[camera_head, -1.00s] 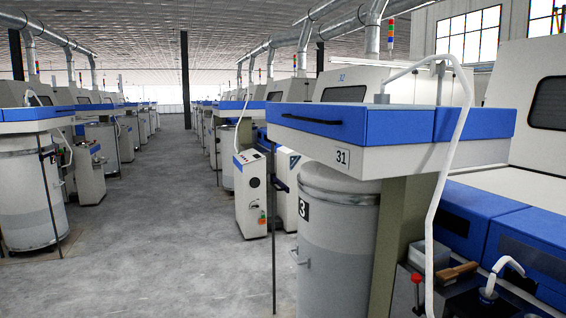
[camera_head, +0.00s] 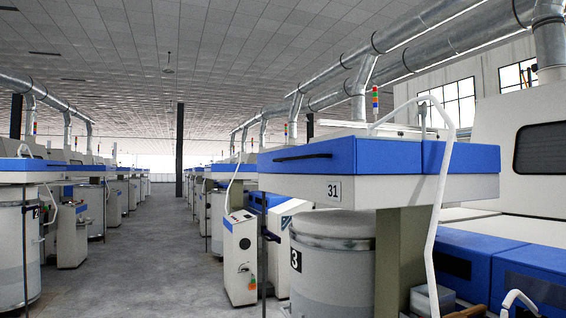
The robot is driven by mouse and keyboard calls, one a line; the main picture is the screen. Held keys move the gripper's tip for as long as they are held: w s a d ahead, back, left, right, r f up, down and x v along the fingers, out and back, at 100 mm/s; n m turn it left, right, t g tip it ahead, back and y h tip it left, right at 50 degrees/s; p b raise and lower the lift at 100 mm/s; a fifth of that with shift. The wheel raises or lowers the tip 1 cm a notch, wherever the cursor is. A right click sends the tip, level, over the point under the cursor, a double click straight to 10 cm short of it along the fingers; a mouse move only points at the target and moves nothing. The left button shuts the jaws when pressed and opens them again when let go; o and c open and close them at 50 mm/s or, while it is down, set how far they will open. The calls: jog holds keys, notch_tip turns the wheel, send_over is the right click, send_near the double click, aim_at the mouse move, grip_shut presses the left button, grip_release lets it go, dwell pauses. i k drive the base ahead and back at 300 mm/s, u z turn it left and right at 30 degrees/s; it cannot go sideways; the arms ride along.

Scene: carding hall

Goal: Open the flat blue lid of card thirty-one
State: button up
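Card thirty-one stands at the right, with a white body panel (camera_head: 350,188) marked 31 on its front. Its flat blue lid (camera_head: 395,156) lies level on top and looks shut. A dark bar handle (camera_head: 303,156) runs along the lid's left front face. A white bent tube (camera_head: 437,205) rises in front of the lid's right part and hides a strip of it. My gripper is not in view.
A grey can (camera_head: 335,270) stands under the card's head beside a beige post (camera_head: 400,258). A white cabinet (camera_head: 240,262) stands left of it. The grey floor aisle (camera_head: 150,245) is open at left centre. Blue covers (camera_head: 470,262) fill the lower right.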

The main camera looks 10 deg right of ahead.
aim_at(352, 154)
jog(key=u, duration=0.1)
jog(key=i, duration=1.55)
jog(key=u, duration=0.2)
